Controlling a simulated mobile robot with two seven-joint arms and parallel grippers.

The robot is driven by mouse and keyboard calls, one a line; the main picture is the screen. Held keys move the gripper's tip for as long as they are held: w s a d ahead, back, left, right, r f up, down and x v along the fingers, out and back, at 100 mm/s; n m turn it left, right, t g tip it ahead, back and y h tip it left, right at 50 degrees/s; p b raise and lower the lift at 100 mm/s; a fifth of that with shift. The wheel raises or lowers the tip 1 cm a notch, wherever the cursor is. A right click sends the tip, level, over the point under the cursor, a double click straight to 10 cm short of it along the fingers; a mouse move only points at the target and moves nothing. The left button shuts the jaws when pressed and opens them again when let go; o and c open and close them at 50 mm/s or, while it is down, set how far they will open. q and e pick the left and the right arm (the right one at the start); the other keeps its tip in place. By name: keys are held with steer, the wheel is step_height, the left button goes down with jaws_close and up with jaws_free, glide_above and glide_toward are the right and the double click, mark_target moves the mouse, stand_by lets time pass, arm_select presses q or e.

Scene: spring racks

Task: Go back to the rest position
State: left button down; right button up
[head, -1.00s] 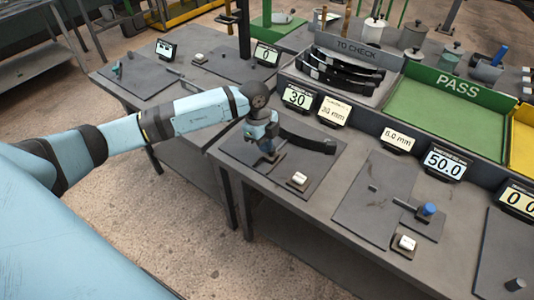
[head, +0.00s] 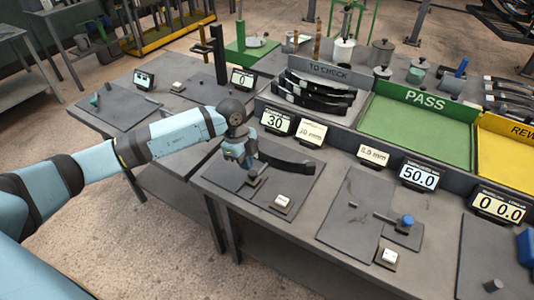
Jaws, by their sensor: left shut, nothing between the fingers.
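My left gripper (head: 247,163) is shut and empty. It points down over the left end of a dark grey measuring plate (head: 299,197) on the near bench. A dark curved leaf spring (head: 287,159) lies across the back of that plate, just right of the gripper. A small dark fixture (head: 253,183) stands on the plate below the fingertips. Whether the fingertips touch anything is too small to tell. My right gripper is not in view.
A display reading 30 (head: 277,121) stands behind the plate. The TO CHECK rack (head: 328,70) holds several dark springs. The green PASS tray (head: 410,125) is bare; a yellow tray (head: 508,150) is at right. Open floor (head: 140,245) lies in front of the benches.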

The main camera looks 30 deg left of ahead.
arm_select(q)
steer(key=shift+d, duration=0.1)
steer(key=s+d+r+t+h+p, duration=0.1)
steer(key=s+d+r+t+h, duration=0.15)
steer(key=d+h, duration=0.35)
steer(key=s+d+r+t+h+p, duration=0.15)
steer(key=s+d+h, duration=0.25)
steer(key=d, duration=0.4)
steer(key=s+d+r+t+h, duration=0.1)
steer(key=s+d+t+h, duration=0.2)
steer(key=d+h, duration=0.35)
steer(key=s+a+f+n+t+y+p, duration=0.1)
steer(key=s+a+f+n+t+y, duration=0.1)
steer(key=s+a+f+n+y, duration=0.2)
steer(key=s+a+f+n+t+y+p, duration=0.1)
steer(key=s+a+f+n+y, duration=0.4)
steer(key=s+f+n+y, duration=0.5)
steer(key=shift+f+n+t+y, duration=0.6)
steer(key=shift+f+n+y, duration=0.2)
steer(key=shift+n, duration=0.1)
steer(key=c, duration=1.8)
jaws_free()
steer(key=shift+a, duration=0.1)
